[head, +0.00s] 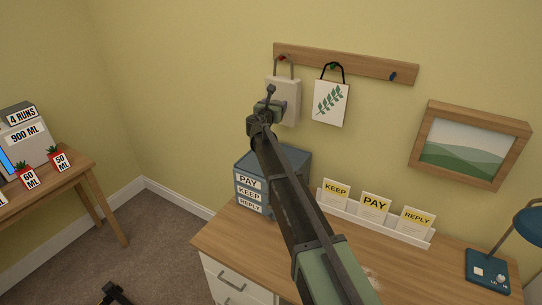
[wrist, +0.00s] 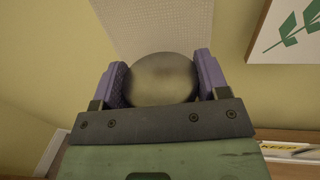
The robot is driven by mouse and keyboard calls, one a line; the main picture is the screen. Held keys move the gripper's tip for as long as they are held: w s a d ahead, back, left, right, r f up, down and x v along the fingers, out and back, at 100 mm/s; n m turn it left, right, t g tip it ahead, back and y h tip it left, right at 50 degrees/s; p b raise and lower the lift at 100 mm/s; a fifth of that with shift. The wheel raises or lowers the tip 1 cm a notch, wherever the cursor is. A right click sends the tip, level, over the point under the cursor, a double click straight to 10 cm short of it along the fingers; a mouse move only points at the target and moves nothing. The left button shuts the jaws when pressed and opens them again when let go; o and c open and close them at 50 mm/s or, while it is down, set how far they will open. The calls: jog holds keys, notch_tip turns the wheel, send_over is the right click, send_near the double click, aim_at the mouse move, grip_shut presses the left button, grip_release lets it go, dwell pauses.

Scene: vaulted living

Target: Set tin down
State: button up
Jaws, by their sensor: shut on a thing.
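In the wrist view, my gripper (wrist: 161,76) has its two purple pads against the sides of a rounded, dull grey-brown thing, which I take to be the tin (wrist: 165,88). Its lower part is hidden behind the gripper's dark crossbar. In the head view, the end of my arm is raised in front of the wall, by the pale hanging bag (head: 284,103) and above the blue drawer box. The tin cannot be made out there, as my arm covers it.
A wooden desk (head: 222,237) stands below with the blue box (head: 295,163), a white card rack (head: 385,229) and a blue lamp (head: 490,268). A leaf-print bag (head: 331,103) hangs from the peg rail (head: 345,64). A framed picture (head: 462,150) hangs right. Bare desktop lies before the rack.

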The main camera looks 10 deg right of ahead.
notch_tip(320, 180, down, 20)
jog(key=b, duration=1.7)
jog(key=shift+w+a+r+b, duration=0.1)
jog(key=shift+r+b, duration=0.15)
jog(key=shift+b, duration=0.1)
jog(key=shift+r, duration=0.3)
jog(key=shift+f, duration=0.1)
jog(key=o, duration=0.5)
jog(key=shift+f, duration=0.1)
jog(key=o, duration=0.5)
jog(key=shift+r+p, duration=0.3)
jog(key=shift+p, duration=0.05)
jog(key=v, duration=1.2)
jog(key=shift+f, duration=0.15)
